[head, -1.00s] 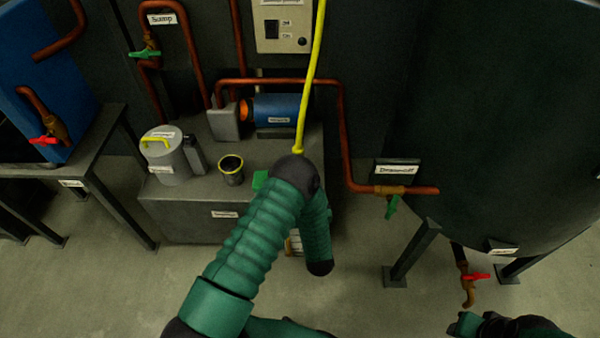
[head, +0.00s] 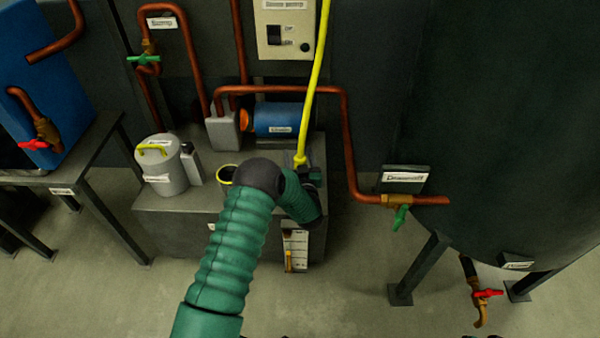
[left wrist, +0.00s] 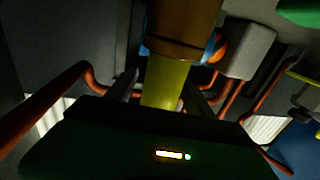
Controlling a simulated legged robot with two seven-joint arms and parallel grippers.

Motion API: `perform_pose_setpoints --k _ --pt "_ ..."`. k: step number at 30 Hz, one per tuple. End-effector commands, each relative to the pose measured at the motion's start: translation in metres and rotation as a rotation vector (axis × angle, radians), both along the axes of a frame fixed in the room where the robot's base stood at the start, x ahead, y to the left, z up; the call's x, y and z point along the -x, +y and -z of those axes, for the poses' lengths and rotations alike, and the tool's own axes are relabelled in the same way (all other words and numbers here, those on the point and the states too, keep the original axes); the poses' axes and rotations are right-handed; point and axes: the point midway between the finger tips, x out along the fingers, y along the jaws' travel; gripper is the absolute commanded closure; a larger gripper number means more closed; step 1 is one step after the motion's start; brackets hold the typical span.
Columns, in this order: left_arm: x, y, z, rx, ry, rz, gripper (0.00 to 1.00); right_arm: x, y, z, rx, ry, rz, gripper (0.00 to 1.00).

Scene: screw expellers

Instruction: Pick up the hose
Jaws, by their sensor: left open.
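The yellow hose (head: 315,90) hangs down from the top edge in the head view, in front of the dark wall and the red-brown pipe. Its lower end meets my left gripper (head: 308,178), above the right end of the grey plinth. In the left wrist view the yellow hose (left wrist: 166,82) runs between the two dark fingers of my left gripper (left wrist: 160,92), with a brownish fitting (left wrist: 185,25) above it. The fingers are apart, on either side of the hose. I cannot tell whether either touches it. My right gripper does not show clearly; only dark slivers are at the bottom edge.
The grey plinth (head: 170,225) bears a blue motor (head: 276,118), a grey canister (head: 165,172) and a yellow-rimmed cup (head: 226,172). A red-brown pipe (head: 348,140) runs close right of the hose. A large dark tank (head: 500,130) stands at right. The floor in front is clear.

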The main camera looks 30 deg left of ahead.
Motion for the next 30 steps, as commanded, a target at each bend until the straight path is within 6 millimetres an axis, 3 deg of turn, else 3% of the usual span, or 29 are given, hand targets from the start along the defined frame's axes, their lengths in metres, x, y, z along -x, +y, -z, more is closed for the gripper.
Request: perform_pose_setpoints --k 3,17,30 --pt "0.0001 -0.0006 -0.0009 0.000 0.000 0.000 0.41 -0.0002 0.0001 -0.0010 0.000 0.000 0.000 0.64" --pt "0.0003 -0.0008 -0.0006 0.001 -0.001 0.000 1.00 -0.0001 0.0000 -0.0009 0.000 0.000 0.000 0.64" --pt "0.0002 -0.0007 -0.0053 -0.001 -0.002 0.000 1.00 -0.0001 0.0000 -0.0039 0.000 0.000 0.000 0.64"
